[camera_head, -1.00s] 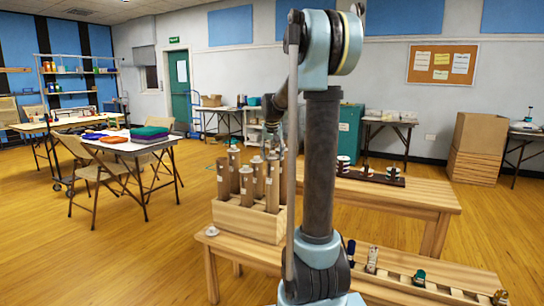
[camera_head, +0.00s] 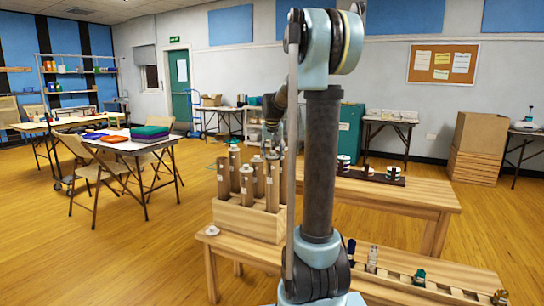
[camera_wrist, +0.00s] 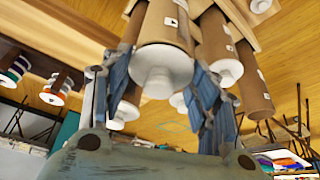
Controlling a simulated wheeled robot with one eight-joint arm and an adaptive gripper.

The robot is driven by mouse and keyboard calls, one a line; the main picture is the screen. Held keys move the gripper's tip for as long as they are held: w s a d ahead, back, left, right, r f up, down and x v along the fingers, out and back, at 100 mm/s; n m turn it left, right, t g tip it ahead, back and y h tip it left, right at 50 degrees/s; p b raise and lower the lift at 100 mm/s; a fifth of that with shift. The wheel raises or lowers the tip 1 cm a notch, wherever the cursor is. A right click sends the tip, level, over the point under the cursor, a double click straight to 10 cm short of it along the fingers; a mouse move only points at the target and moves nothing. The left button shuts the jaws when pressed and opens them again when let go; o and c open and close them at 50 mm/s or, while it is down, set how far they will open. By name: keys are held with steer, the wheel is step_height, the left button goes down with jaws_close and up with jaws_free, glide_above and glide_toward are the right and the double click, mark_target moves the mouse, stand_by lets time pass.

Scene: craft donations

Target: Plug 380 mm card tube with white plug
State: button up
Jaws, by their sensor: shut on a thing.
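My gripper (camera_wrist: 163,72) is shut on a white plug (camera_wrist: 160,80), its two blue-grey fingers on either side. The plug is at the end of a brown card tube (camera_wrist: 166,24); I cannot tell whether it is fully seated. In the head view my gripper (camera_head: 272,146) is above the tubes, partly hidden by my arm. Several card tubes (camera_head: 222,178) stand upright in a wooden rack (camera_head: 240,224). Other white plugs (camera_wrist: 224,73) show on neighbouring tube ends. Tube lengths cannot be read.
A white piece (camera_head: 212,231) lies on the wooden bench, left of the rack. A slotted wooden strip (camera_head: 395,277) with several small tools lies at the front right. Striped spools (camera_head: 343,164) stand on a dark base behind. Neighbouring tubes crowd close around my gripper.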

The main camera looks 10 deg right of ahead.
steer(key=shift+f, duration=0.5)
stand_by(0.3)
steer(key=o, duration=0.5)
steer(key=shift+v, duration=5.5)
